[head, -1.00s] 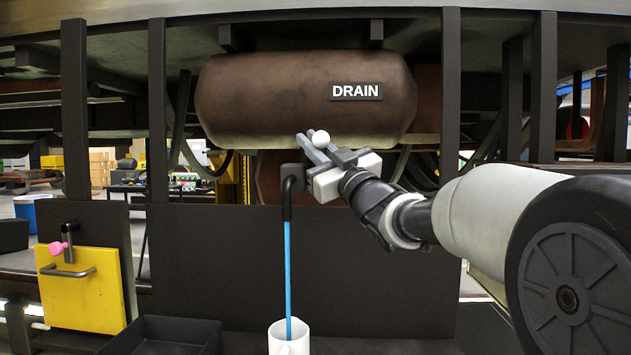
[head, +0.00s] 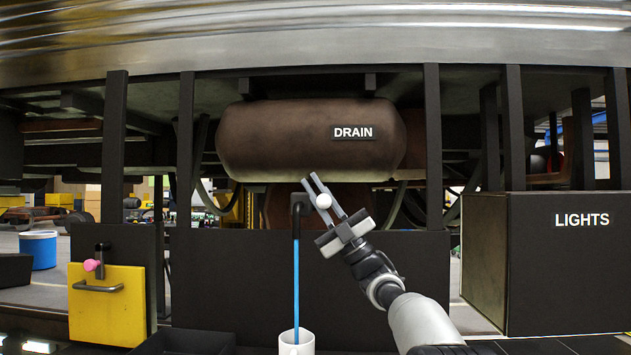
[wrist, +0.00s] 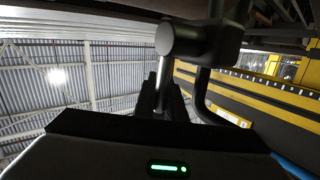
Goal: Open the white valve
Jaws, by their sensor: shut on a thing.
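The white valve knob (head: 323,201) is a small round ball beside a black drain pipe (head: 296,212), below the brown tank (head: 290,140) labelled DRAIN. My gripper (head: 313,180) reaches up from the lower right, with its two grey fingers on either side of the knob, and is shut on it. A blue stream (head: 296,285) runs from the pipe down into a white mug (head: 297,344). In the wrist view a dark cylindrical fitting (wrist: 185,40) stands close to the fingers; the white knob cannot be made out there.
A black box labelled LIGHTS (head: 555,262) stands at the right. A yellow panel (head: 106,305) with a handle and a pink knob (head: 91,265) is at the left. A dark tray (head: 185,343) lies at the bottom. Black posts (head: 434,145) flank the tank.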

